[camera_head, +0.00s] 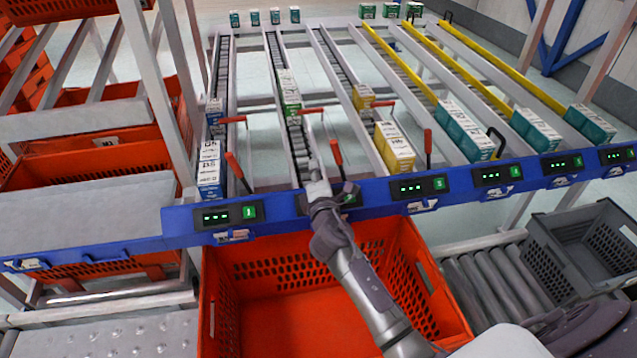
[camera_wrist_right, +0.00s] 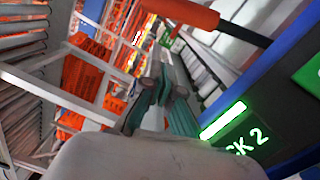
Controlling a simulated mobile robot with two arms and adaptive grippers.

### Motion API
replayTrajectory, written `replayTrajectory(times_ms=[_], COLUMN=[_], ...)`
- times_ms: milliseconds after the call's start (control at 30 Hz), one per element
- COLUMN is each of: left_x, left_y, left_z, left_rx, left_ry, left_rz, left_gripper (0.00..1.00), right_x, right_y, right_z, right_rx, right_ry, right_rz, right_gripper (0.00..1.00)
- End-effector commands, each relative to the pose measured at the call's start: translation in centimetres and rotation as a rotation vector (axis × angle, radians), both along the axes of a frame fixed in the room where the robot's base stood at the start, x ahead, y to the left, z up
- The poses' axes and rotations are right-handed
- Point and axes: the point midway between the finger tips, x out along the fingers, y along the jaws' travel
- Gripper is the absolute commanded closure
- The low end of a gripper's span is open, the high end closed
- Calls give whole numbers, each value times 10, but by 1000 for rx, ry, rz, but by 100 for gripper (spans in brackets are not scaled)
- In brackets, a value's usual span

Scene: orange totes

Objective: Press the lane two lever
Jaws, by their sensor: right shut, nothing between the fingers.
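The lane two lever (camera_head: 337,153) has a red handle that stands up behind the blue rail, at the front end of the second lane. My right gripper (camera_head: 314,172) is shut and empty, just left of this lever and over the blue rail. In the right wrist view, the orange-red handle (camera_wrist_right: 180,12) crosses the top, beyond and above the shut fingers (camera_wrist_right: 157,92); a gap shows between them. My right arm partly covers the lane two display in the head view. The wrist view shows this display (camera_wrist_right: 238,140) with part of its label, ending in 2. My left gripper is not in view.
Other red levers stand at lane one (camera_head: 237,170) and lane three (camera_head: 428,146). A blue rail (camera_head: 285,207) runs across the front. An empty orange tote (camera_head: 215,300) sits below it. A grey crate (camera_head: 590,250) is at right. Boxes fill several lanes.

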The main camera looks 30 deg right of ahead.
Motion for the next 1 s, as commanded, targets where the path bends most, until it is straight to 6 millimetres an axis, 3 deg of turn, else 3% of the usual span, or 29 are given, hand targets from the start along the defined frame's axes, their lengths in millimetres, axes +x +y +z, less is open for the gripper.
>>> replayTrajectory(times_ms=[100,300,1000], left_x=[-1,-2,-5], left_y=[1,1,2], left_z=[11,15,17], left_rx=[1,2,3], left_ry=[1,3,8], left_rz=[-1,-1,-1], left_gripper=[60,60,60], right_x=[-4,-5,-7], right_y=[-22,-35,-45], right_z=[8,9,14], right_rx=[-6,-4,75], right_ry=[2,2,-19], right_rz=[-3,-1,0], right_gripper=[100,100,100])
